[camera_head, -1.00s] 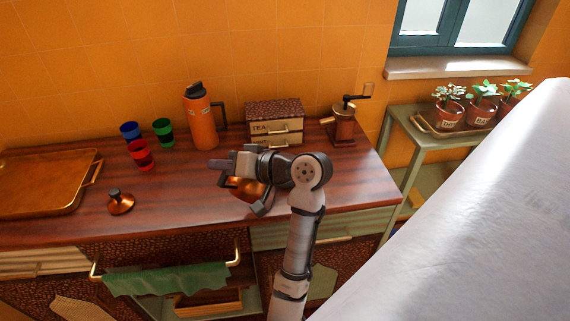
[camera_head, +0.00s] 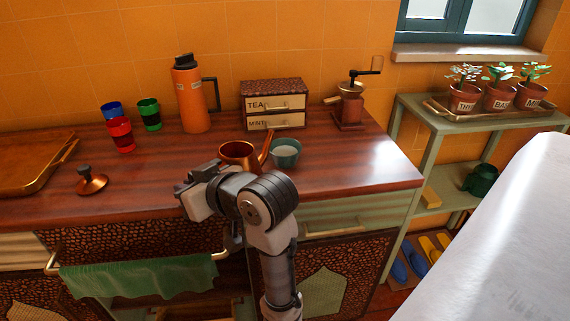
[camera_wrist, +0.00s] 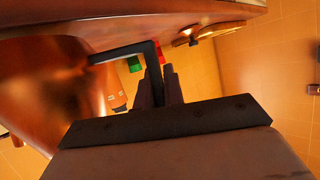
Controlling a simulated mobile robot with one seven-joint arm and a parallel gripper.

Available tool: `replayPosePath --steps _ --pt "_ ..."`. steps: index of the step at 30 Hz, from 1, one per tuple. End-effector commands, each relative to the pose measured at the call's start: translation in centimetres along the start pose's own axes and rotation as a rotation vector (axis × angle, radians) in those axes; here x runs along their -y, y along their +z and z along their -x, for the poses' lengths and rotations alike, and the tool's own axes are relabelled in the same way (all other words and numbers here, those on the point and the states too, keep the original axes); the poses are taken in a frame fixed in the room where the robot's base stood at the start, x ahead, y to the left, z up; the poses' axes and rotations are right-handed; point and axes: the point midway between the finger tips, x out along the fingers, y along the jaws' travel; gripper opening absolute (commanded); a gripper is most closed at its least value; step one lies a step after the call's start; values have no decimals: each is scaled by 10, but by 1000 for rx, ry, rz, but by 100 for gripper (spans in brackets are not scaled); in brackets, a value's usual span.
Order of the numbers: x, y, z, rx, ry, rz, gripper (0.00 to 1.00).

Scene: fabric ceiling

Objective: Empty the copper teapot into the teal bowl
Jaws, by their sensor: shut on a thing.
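The copper teapot (camera_head: 238,153) has no lid on and shows its open top in the head view. Its spout points right, toward the teal bowl (camera_head: 286,155), and the spout tip is beside the bowl's left rim. I cannot tell its exact tilt or whether anything is flowing. The bowl stands upright on the counter. In the wrist view my gripper (camera_wrist: 160,82) is shut on the teapot's dark handle (camera_wrist: 122,52), with the blurred copper body (camera_wrist: 62,92) at left. In the head view my wrist hides the handle and fingers. The copper lid (camera_head: 91,183) sits apart on the counter.
Red (camera_head: 120,136), blue (camera_head: 111,108) and green (camera_head: 149,115) cups, an orange flask (camera_head: 192,100), a tea box (camera_head: 272,93) and a grinder (camera_head: 350,105) stand behind. A tray (camera_head: 35,172) lies left. The counter (camera_head: 375,165) is clear on the right.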

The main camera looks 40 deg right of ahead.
Motion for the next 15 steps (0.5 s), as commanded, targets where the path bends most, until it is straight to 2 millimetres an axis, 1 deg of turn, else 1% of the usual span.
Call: replayPosePath --steps 1,6,10,15 --pt "2 8 -3 -2 9 24 0" --pt "10 18 -8 -2 36 89 0" --pt "10 14 -6 -2 39 92 0" --pt "10 13 -6 -1 38 91 0"
